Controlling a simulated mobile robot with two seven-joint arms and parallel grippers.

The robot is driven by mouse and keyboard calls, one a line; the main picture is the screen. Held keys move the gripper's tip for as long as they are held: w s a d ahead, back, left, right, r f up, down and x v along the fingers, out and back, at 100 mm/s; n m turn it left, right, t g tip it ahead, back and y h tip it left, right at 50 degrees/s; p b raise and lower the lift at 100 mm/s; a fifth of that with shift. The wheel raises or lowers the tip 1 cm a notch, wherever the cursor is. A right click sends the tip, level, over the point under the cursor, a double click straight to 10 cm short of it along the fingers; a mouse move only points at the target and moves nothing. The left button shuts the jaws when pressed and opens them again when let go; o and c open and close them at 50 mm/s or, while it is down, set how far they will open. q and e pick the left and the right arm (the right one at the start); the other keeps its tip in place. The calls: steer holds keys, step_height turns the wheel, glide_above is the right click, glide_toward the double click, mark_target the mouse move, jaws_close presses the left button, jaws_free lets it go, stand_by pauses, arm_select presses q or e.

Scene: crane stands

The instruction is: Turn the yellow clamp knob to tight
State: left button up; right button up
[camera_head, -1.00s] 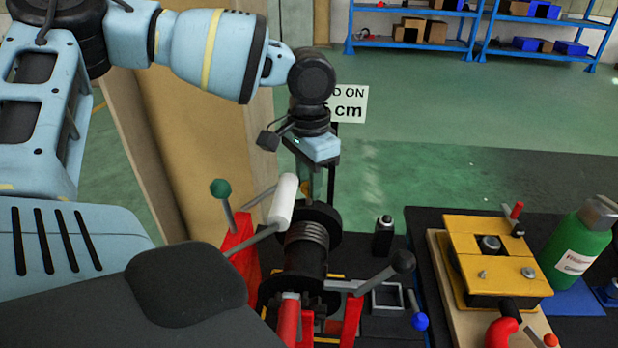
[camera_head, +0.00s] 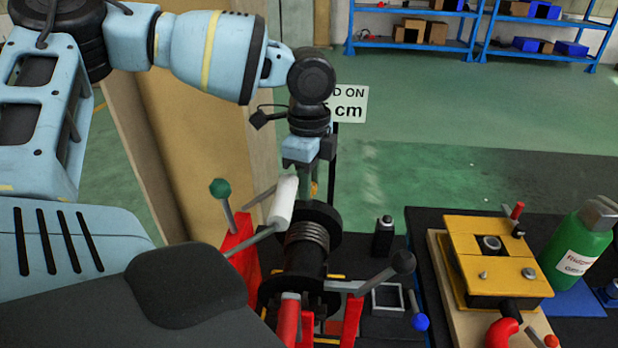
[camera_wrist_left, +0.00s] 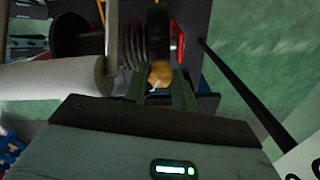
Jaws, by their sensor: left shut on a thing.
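The yellow clamp knob (camera_wrist_left: 160,74) sits between the fingers of my left gripper (camera_wrist_left: 160,88) in the left wrist view. In the head view only a small part of the knob (camera_head: 315,188) shows beside the fingers. My left gripper (camera_head: 308,190) reaches down behind the winch drum's far flange and is shut on the knob. The fingers hide much of the knob, and I cannot read any mark of how tight it is. My right gripper is in neither view.
The black winch drum (camera_head: 306,246) with wound cable stands close in front of the gripper. A white crank grip (camera_head: 283,201) is just to its left. Levers with green (camera_head: 220,189) and black (camera_head: 403,262) knobs flank the drum. A yellow fixture (camera_head: 490,262) and green bottle (camera_head: 578,243) stand right.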

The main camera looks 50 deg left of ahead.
arm_select(q)
steer(key=m, duration=0.5)
steer(key=shift+m, duration=2.6)
steer(key=o, duration=1)
steer(key=shift+r, duration=3.9)
